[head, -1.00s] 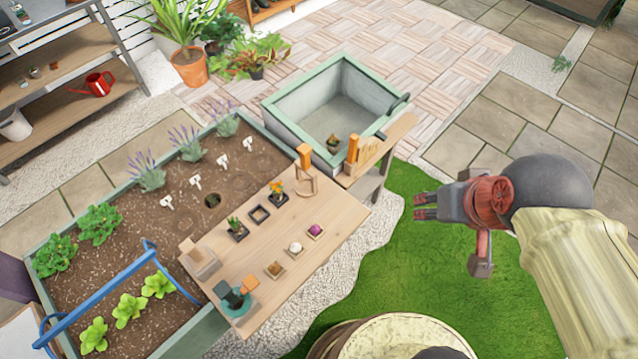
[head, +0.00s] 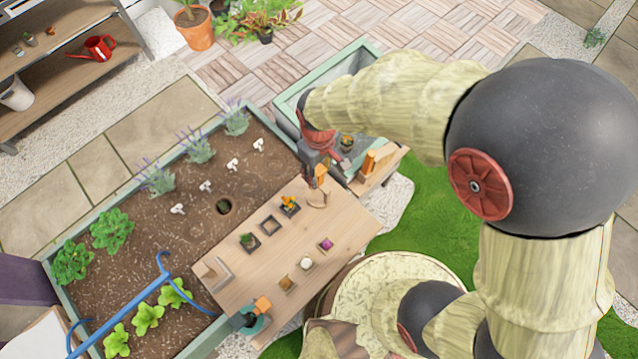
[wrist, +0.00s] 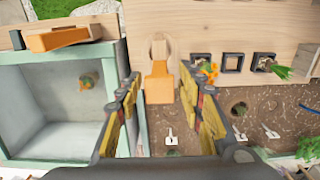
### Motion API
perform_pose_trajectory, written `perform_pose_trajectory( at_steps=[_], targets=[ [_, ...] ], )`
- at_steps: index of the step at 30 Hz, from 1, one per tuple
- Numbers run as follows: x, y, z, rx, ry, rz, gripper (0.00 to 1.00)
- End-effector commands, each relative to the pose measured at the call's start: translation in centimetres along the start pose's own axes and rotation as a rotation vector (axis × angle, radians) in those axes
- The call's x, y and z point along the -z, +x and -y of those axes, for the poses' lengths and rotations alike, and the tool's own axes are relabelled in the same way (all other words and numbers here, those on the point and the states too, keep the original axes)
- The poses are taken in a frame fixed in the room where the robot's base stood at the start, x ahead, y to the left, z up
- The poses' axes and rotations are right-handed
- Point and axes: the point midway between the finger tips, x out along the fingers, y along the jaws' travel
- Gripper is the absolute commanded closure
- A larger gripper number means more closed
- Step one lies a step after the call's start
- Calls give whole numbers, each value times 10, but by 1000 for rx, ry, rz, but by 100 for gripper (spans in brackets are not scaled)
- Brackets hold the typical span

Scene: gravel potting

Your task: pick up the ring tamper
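The ring tamper has an upright orange handle (head: 321,172) and a pale wooden ring base (head: 317,196) at the back edge of the wooden work board. In the wrist view its orange handle (wrist: 158,88) and round base (wrist: 158,46) show at the middle. My gripper (head: 313,168) is beside the handle in the head view and partly covers it. In the wrist view my gripper (wrist: 159,76) is open, with one finger on each side of the handle. Gaps show between handle and fingers; I cannot tell the exact depth.
An orange-handled tool (head: 368,162) stands on the ledge by the green-rimmed basin (head: 365,50). It also lies left in the wrist view (wrist: 58,38). Small square pots (head: 271,226) stand on the work board (head: 335,238). A blue hoop handle (head: 125,298) crosses the soil bed (head: 200,235).

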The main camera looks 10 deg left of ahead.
Motion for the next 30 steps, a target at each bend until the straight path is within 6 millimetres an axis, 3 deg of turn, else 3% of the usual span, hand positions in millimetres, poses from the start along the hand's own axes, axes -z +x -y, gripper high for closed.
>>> perform_pose_trajectory(
  at_steps=[14,21,30],
  targets=[
    [0,53,0,0,2,0,62],
    [0,54,-1,0,2,-2,62],
    [0,54,-1,-1,2,-2,79]
  ],
)
